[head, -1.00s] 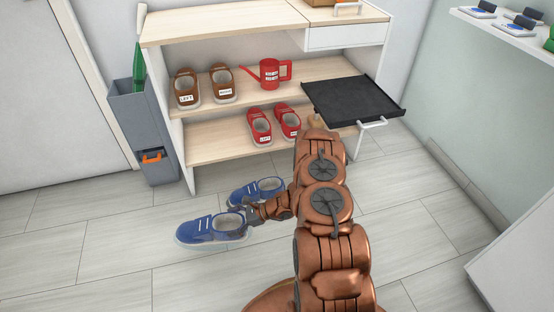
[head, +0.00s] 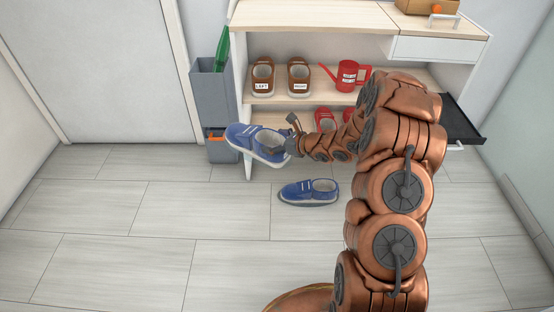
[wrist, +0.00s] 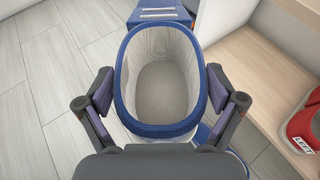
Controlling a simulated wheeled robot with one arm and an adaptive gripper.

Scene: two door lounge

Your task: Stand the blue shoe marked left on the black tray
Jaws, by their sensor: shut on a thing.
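My gripper (head: 284,145) is shut on the heel end of a blue shoe (head: 255,139), which it holds up off the floor with the toe to the left. In the wrist view the held shoe (wrist: 160,131) sits between my two fingers, its opening facing the camera; no marking on it can be read. The other blue shoe (head: 300,193) lies on the floor below, its marking also unreadable. The black tray (head: 461,122) sticks out at the right side of the shelf unit, partly hidden by my arm.
Brown shoes (head: 263,77) marked left and a red watering can (head: 347,78) stand on the upper shelf. Red shoes (head: 325,117) on the lower shelf are partly behind my arm. The left floor is clear.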

